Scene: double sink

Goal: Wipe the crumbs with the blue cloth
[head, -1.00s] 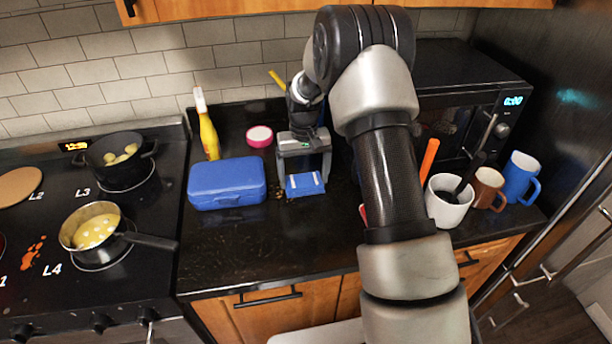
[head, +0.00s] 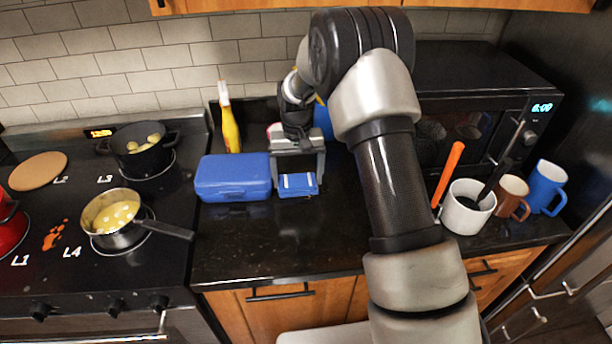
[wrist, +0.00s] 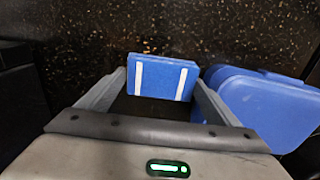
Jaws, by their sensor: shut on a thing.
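The blue cloth (head: 298,184) is a small blue block shape with white stripes. My gripper (head: 298,175) is shut on it, low over the dark counter, just right of the blue lunch box. In the wrist view the cloth (wrist: 163,77) sits between the two fingertips. I cannot tell whether it touches the counter. The crumbs are hard to tell from the speckled counter. A few brown specks (wrist: 178,55) show just beyond the cloth in the wrist view, but they may be counter pattern.
The blue lunch box (head: 233,178) stands close left of my gripper. A yellow bottle (head: 229,125) is behind it. The stove holds a pan (head: 112,214) and a pot (head: 142,150). A white mug (head: 467,208) and microwave (head: 485,100) are right. The front counter (head: 265,245) is clear.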

